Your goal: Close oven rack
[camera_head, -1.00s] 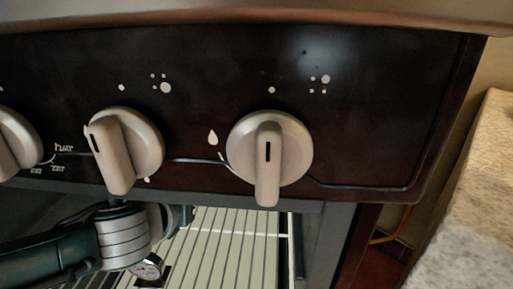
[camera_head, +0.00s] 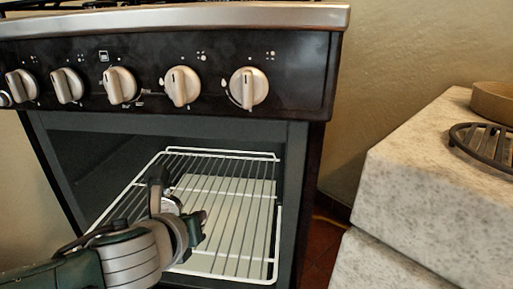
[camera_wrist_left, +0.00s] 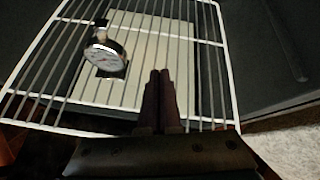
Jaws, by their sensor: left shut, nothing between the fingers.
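The oven rack (camera_head: 232,190) is a white wire grid in the open oven cavity, below the knob panel; its near edge lies low in the head view. It also shows in the wrist view (camera_wrist_left: 215,60), where its white edge wire runs close to my fingers. My left gripper (camera_head: 201,222) is over the rack's near left part, its fingers partly hidden by its own body. In the wrist view the left gripper's fingers (camera_wrist_left: 160,75) are together and empty, pointing over the rack; contact cannot be told. My right gripper is in neither view.
A round dial thermometer (camera_wrist_left: 106,54) sits at the rack, left of my fingers in the wrist view. The oven (camera_head: 300,80) has several knobs above the cavity. A stone counter (camera_head: 430,190) with a black trivet (camera_head: 485,142) stands right, beyond a narrow gap.

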